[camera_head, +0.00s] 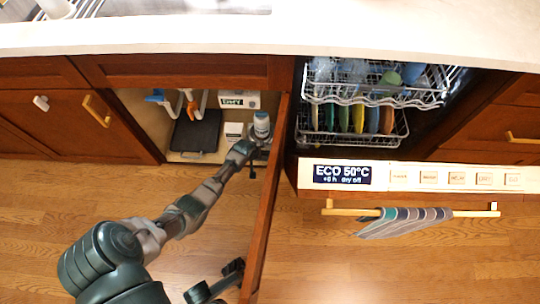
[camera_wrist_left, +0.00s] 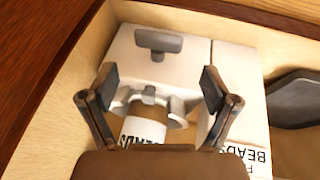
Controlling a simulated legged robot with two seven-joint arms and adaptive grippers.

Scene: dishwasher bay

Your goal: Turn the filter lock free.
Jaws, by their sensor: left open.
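My left gripper (camera_wrist_left: 160,84) is open, its two dark fingers spread apart in the left wrist view. Between and beyond the fingers is a white cylinder with a lettered label (camera_wrist_left: 143,130) and a small grey knob (camera_wrist_left: 148,94) on a pale fitting. A larger grey T-shaped handle (camera_wrist_left: 158,42) sits on a white box farther in. I cannot tell which of these grey parts is the filter lock. In the head view my left arm reaches into the open cabinet by a white and blue canister (camera_head: 262,125); the fingertips are partly hidden there.
The open cabinet door (camera_head: 265,220) stands right of my arm. A dark board (camera_head: 195,132) and white boxes (camera_head: 239,100) are in the cabinet. The open dishwasher holds racks of dishes (camera_head: 358,118); a striped towel (camera_head: 405,222) hangs on its handle. The wooden floor (camera_head: 340,275) is clear.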

